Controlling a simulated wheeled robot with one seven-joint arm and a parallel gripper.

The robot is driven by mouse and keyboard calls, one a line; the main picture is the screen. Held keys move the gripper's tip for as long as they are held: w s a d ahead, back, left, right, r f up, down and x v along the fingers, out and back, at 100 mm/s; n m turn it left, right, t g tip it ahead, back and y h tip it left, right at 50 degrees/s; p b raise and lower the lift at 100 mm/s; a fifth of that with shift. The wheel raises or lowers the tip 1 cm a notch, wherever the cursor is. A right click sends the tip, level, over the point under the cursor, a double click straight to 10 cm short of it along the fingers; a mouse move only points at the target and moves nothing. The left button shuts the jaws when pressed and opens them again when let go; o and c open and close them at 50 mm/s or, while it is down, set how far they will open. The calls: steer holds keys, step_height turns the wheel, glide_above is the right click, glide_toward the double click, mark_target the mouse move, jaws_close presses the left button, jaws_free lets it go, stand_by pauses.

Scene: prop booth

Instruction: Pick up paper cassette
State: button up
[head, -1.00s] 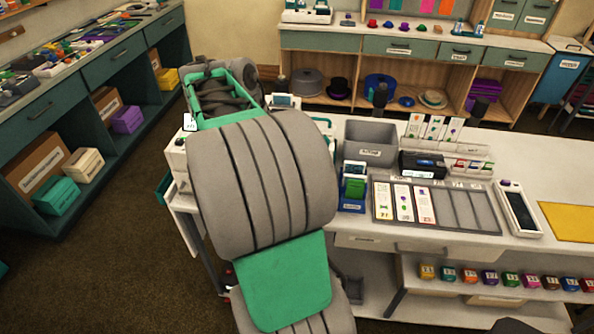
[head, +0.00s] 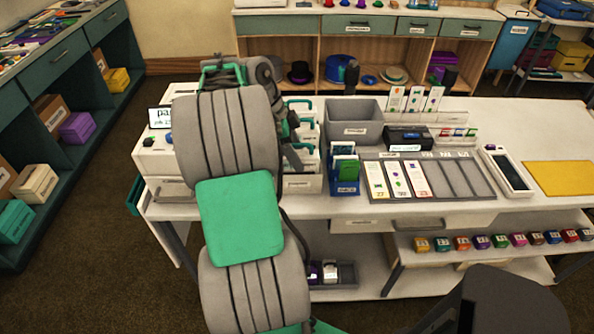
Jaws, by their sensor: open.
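White upright holders with green handles (head: 306,131) stand in a white rack on the table, just right of my arm; one of them may be the paper cassette, but I cannot read the labels. My gripper (head: 292,157) shows only in part as a dark shape at the right edge of my arm, close beside these holders. It is open, and I see nothing held in it. My bulky arm hides the table to the left of the rack and part of the nearest holder.
A white machine (head: 155,158) with a small screen stands left of my arm. Right of the holders are a grey bin (head: 355,131), a blue card box (head: 344,186), a black device (head: 404,138) and a card tray (head: 455,196).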

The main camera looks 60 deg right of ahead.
steer(key=shift+s+d+f, duration=0.1)
steer(key=shift+s+f, duration=0.05)
steer(key=shift+f, duration=0.3)
steer(key=shift+c, duration=0.4)
jaws_close()
stand_by(0.7)
